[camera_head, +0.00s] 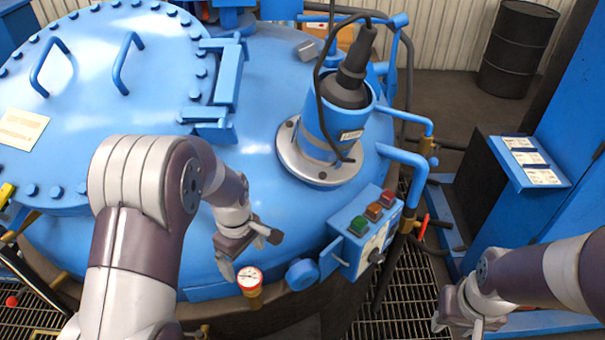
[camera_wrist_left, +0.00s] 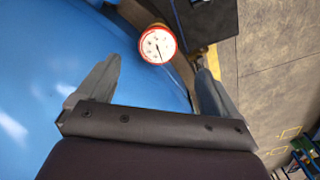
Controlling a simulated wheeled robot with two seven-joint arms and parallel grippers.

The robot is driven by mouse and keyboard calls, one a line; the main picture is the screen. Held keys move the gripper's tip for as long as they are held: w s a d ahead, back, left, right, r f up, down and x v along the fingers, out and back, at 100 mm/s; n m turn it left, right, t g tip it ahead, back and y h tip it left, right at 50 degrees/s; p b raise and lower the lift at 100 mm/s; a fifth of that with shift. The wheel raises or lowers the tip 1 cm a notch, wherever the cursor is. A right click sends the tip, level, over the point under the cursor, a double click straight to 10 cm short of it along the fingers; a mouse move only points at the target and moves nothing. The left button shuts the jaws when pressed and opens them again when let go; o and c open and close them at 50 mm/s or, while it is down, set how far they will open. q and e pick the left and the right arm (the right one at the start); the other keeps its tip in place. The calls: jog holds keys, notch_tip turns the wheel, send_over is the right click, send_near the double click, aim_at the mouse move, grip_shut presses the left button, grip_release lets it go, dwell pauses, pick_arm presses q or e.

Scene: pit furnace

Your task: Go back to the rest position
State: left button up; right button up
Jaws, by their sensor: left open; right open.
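My left gripper (camera_head: 251,256) hangs above the front rim of the blue furnace, close to the round red-rimmed gauge (camera_head: 250,278). In the left wrist view its two fingers stand apart and nothing is between their tips; the gauge (camera_wrist_left: 158,44) shows beyond them. My left arm bends over the front left of the furnace. My right gripper (camera_head: 458,318) is at the lower right, over the floor beside the furnace. It looks empty and is partly cut off by the bottom edge.
The blue furnace (camera_head: 250,155) fills the middle, with a bolted round lid (camera_head: 105,75) carrying two handles. A control box (camera_head: 363,230) with green, orange and red buttons sits at its front right. Blue pipes stick out on the right. A black barrel (camera_head: 517,48) stands at the back.

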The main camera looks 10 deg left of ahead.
pick_arm(q)
jog(key=shift+f+m, duration=0.1)
jog(key=shift+m, duration=0.7)
jog(key=s+d+r+m+t+b, duration=0.1)
jog(key=s+d+r+m+b, duration=0.1)
jog(key=s+d+m, duration=0.3)
jog(key=s+r+m, duration=0.1)
jog(key=s+m, duration=0.2)
jog(key=m, duration=0.4)
jog(key=shift+s+d+r+m, duration=0.2)
jog(key=shift+s+r+m, duration=0.1)
jog(key=shift+r, duration=0.1)
